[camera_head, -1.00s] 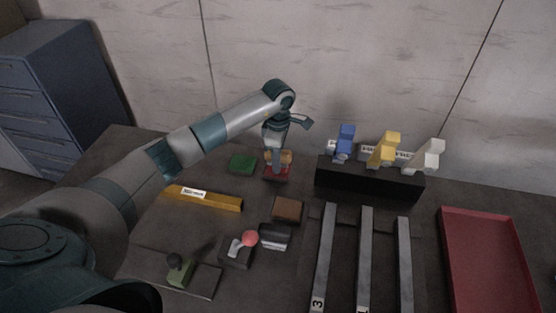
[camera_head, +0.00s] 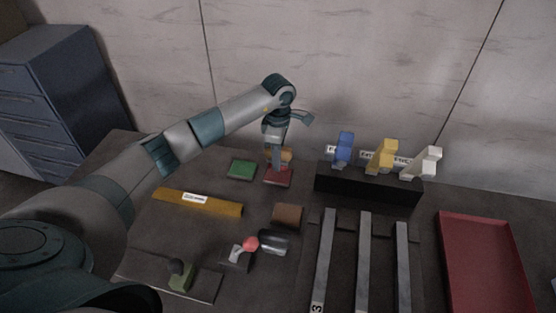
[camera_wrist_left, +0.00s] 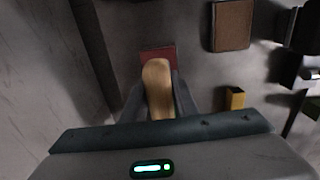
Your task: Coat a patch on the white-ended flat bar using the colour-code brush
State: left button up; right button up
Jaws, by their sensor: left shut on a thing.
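My left gripper (camera_head: 275,163) is shut on a tan, rounded piece, which looks like the brush's handle (camera_wrist_left: 157,85) between the fingers in the left wrist view. The brush's lower end is hidden. The gripper is over or just behind a small red pad (camera_head: 281,178), which also shows beyond the handle in the left wrist view (camera_wrist_left: 160,53); contact cannot be told. Three grey flat bars lie side by side to the right: left (camera_head: 325,255), middle (camera_head: 365,255) and right (camera_head: 402,260). The left bar has a white, numbered near end. My right gripper is out of view.
A green pad (camera_head: 242,169), brown block (camera_head: 287,214) and yellow bar (camera_head: 199,203) lie nearby. A black rack (camera_head: 367,186) holds blue, yellow and white tools. A red tray (camera_head: 485,260) stands far right. A red-knobbed item (camera_head: 251,243) and green item (camera_head: 180,280) stand in front.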

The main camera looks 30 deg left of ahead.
pick_arm(q)
jog(key=shift+r+p, duration=0.55)
jog(key=shift+r, duration=1.1)
jog(key=shift+d+r, duration=0.15)
jog(key=s+d+r+m+b, duration=0.3)
jog(key=s+d+r+m, duration=0.3)
jog(key=s+d+m, duration=0.4)
jog(key=s+d+r+m+b, duration=0.1)
jog(key=s+m, duration=0.9)
jog(key=shift+m, duration=0.4)
